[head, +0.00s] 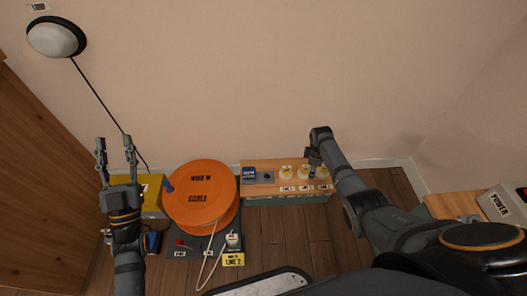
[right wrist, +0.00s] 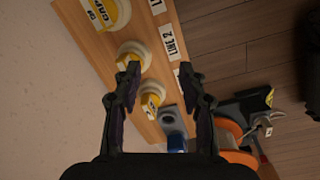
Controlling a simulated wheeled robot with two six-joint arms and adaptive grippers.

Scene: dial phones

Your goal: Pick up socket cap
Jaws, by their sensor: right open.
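Several white round socket caps with yellow tops stand in a row on a wooden bench. In the head view the left one (head: 287,172) and the middle one (head: 303,172) show clearly; the right one (head: 323,172) is partly beside my gripper. In the right wrist view one cap (right wrist: 112,13) is at the top, one (right wrist: 133,53) near the left fingertip, and one (right wrist: 151,101) shows between the fingers. My right gripper (right wrist: 160,82) is open and empty, above the bench. My left gripper (head: 115,145) is open and empty, at the left, away from the caps.
An orange cable drum (head: 200,192) stands left of the wooden bench (head: 270,163). A blue item (head: 249,173) sits at the bench's left end. A Power box (head: 503,205) is at far right. The wall stands close behind.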

